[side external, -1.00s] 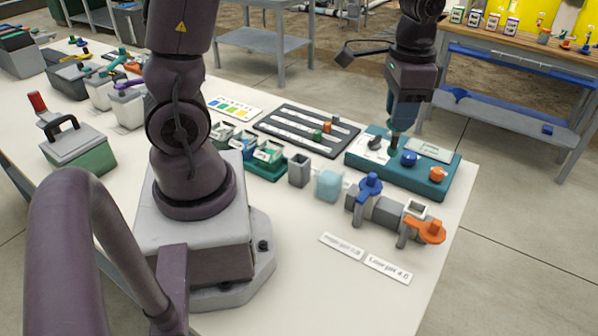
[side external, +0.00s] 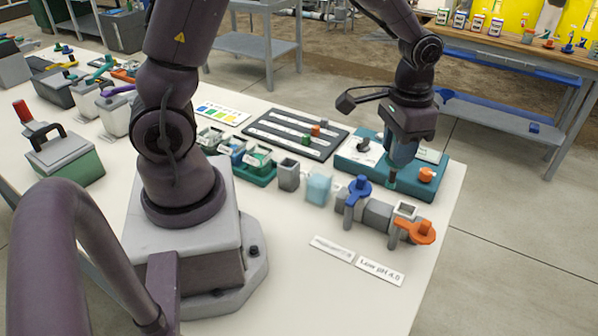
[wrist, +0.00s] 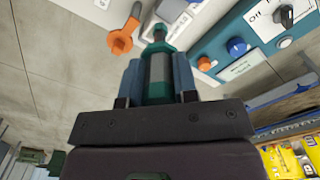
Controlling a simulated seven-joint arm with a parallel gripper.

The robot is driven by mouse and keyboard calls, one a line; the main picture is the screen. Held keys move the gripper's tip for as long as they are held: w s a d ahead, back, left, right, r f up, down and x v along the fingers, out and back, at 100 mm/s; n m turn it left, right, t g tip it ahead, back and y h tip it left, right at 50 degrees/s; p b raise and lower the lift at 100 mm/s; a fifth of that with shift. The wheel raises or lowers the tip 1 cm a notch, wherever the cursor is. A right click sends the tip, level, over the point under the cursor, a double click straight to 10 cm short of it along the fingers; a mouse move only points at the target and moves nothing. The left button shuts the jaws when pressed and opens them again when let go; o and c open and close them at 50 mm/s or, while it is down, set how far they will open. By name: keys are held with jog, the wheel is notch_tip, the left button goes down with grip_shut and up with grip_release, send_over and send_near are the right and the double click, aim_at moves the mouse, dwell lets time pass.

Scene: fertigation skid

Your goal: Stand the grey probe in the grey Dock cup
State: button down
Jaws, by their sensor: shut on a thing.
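My gripper (side external: 401,160) is shut on the grey probe, held over the front edge of the teal control panel (side external: 428,187). In the wrist view, the probe (wrist: 158,68) is a grey body with teal collars and a narrow tip, gripped between the two blue fingers (wrist: 157,80). In the side view only its teal lower end (side external: 392,180) shows below the fingers. A small square grey cup (side external: 289,175), apparently the Dock cup, stands upright left of the gripper; its Dock marking cannot be read. Whether anything is inside it is hard to tell.
A pale blue cup (side external: 319,189) stands beside the grey cup. Right of it is a grey pipe fitting (side external: 377,214) with a blue handle (side external: 358,188) and an orange handle (side external: 417,231). A slotted black tray (side external: 270,138) lies behind. The white tabletop's front is clear except for labels.

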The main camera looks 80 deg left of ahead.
jog(key=a+n, duration=0.1)
jog(key=a, duration=0.4)
jog(key=n, duration=0.5)
send_over(289, 175)
jog(key=a, duration=0.3)
notch_tip(289, 175, down, 3)
notch_tip(289, 175, down, 8)
jog(key=shift+w+d, duration=0.2)
